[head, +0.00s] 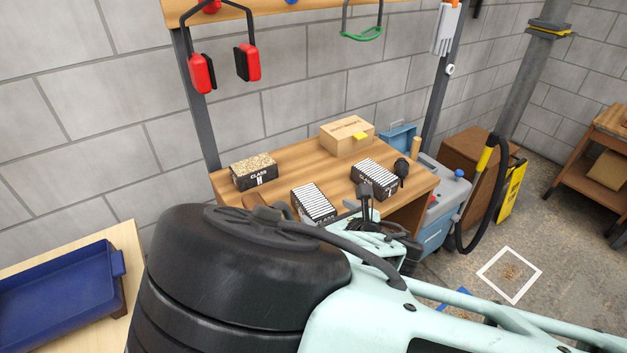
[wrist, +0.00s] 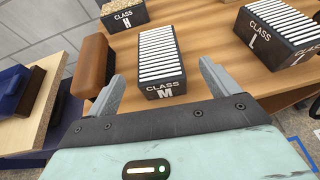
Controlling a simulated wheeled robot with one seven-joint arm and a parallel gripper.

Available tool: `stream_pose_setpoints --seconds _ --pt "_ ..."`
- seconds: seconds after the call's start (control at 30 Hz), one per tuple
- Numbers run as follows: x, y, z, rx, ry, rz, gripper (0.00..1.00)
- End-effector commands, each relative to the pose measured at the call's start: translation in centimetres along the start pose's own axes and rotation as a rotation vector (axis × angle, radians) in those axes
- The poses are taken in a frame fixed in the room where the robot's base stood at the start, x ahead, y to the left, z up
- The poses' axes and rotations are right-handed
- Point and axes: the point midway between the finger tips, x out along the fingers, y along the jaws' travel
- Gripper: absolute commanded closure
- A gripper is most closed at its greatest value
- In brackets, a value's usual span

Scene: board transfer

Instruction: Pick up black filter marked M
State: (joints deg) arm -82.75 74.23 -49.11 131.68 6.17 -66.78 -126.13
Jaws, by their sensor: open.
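The black filter marked M (wrist: 162,62) has a white pleated top and stands upright on the wooden table (wrist: 213,42). In the head view it appears to be the front filter (head: 313,204), its letter hidden behind my arm. My gripper (wrist: 162,72) is open and empty in the wrist view. Its two fingers lie left and right of filter M in the picture, with visible gaps; I cannot tell their height against it. Filter H (wrist: 124,14), with a tan top, stands behind to the left. Filter L (wrist: 282,32), with a white pleated top, stands to the right.
A brown rounded block (wrist: 92,66) lies close to the left finger. A cardboard box (head: 346,136) and a dark round-headed item (head: 401,168) are on the table. A blue tray (head: 60,290) sits on a separate table at left. Bare wood shows between the filters.

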Motion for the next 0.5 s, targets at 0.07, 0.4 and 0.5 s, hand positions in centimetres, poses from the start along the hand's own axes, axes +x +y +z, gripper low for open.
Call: stream_pose_setpoints --seconds 0.07,0.4,0.5 --pt "1.0 0.0 0.1 0.0 0.0 0.0 0.13" --pt "3.8 0.1 0.4 0.001 0.001 0.0 0.13" --pt "5.3 0.1 0.4 0.002 0.0 -0.001 0.13"
